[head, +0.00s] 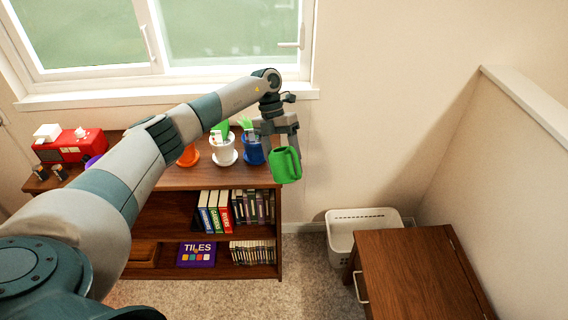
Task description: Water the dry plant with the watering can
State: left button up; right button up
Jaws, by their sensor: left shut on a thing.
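A green watering can (285,165) hangs from my left gripper (281,146), which is shut on it. The can is beyond the right end of the shelf top. Potted plants stand on the shelf top just left of it: one in a blue pot (253,150), one in a white pot (223,150) on a saucer, and an orange pot (189,155) partly hidden by my arm. Green leaves show above the white and blue pots. I cannot tell which plant is dry. My right gripper is not in view.
The wooden shelf (278,207) holds books and a purple TILES box (196,254). A red appliance (70,146) stands at its left. A white bin (362,222) and a wooden cabinet (420,275) are at the right. The window (235,35) is behind.

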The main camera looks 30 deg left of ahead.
aim_at(295, 175)
pick_arm(q)
jog(key=shift+f, duration=0.1)
jog(key=shift+w+a+f+t+y, duration=0.1)
jog(key=shift+f+t+y, duration=0.75)
jog(key=shift+f, duration=0.75)
jog(key=shift+r+y, duration=0.1)
jog(key=shift+y, duration=0.15)
jog(key=shift+w+a+r+t+y+p, duration=0.15)
jog(key=shift+a+t+y+p, duration=0.15)
jog(key=shift+y+p, duration=0.2)
jog(key=shift+w+a+t+y, duration=0.25)
jog(key=shift+t+y, duration=0.1)
jog(key=shift+y, duration=0.25)
jog(key=shift+s+d+r, duration=0.1)
jog(key=shift+s+d+r+p, duration=0.5)
jog(key=shift+d+r+p, duration=0.15)
jog(key=shift+d+p, duration=0.2)
jog(key=shift+s+d+r+p, duration=0.5)
jog(key=shift+d+r+p, duration=0.15)
jog(key=shift+p, duration=0.25)
jog(key=shift+s+d+r+p, duration=0.35)
jog(key=shift+s+d+p, duration=0.05)
jog(key=shift+d, duration=0.2)
jog(key=shift+s+d+r+p, duration=0.35)
jog(key=shift+d+r, duration=0.05)
jog(key=shift+d, duration=0.15)
jog(key=shift+s+d+r+p, duration=0.35)
jog(key=shift+s+d+p, duration=0.05)
jog(key=shift+d, duration=0.2)
